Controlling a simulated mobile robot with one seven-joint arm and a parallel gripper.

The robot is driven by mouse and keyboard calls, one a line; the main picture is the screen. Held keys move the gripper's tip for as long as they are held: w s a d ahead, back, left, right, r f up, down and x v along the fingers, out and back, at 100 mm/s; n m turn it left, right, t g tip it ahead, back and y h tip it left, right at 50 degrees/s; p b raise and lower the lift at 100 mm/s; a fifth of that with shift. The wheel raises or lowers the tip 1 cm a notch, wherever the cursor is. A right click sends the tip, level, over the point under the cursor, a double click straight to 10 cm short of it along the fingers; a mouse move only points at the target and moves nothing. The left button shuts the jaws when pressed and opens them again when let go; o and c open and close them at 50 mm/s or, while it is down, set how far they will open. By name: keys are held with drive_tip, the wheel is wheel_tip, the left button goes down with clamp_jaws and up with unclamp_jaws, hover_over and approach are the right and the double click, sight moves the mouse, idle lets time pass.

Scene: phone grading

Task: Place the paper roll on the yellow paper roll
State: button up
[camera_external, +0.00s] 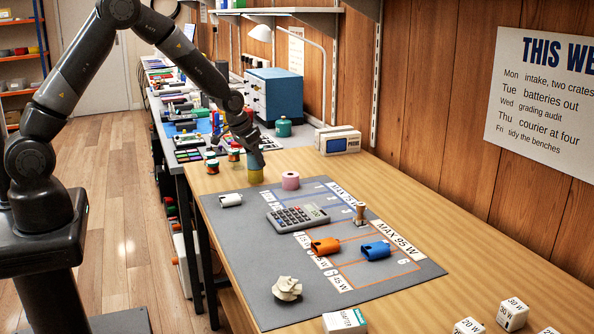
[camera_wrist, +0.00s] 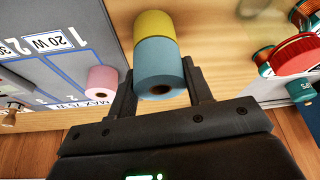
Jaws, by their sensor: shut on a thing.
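A blue paper roll (camera_wrist: 158,62) is between the fingers of my gripper (camera_wrist: 160,92) in the wrist view. The gripper is shut on it. The yellow paper roll (camera_wrist: 154,24) shows directly behind the blue roll, nearly in line with it. Whether the two touch is hard to tell. The blue roll is mostly hidden there by the gripper.
A pink roll (camera_external: 291,181) stands close to the right of the yellow roll. Red and green spools (camera_external: 212,166) stand to the left.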

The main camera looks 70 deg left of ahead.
drive_tip(key=shift+f, duration=0.2)
drive_tip(key=o, duration=1)
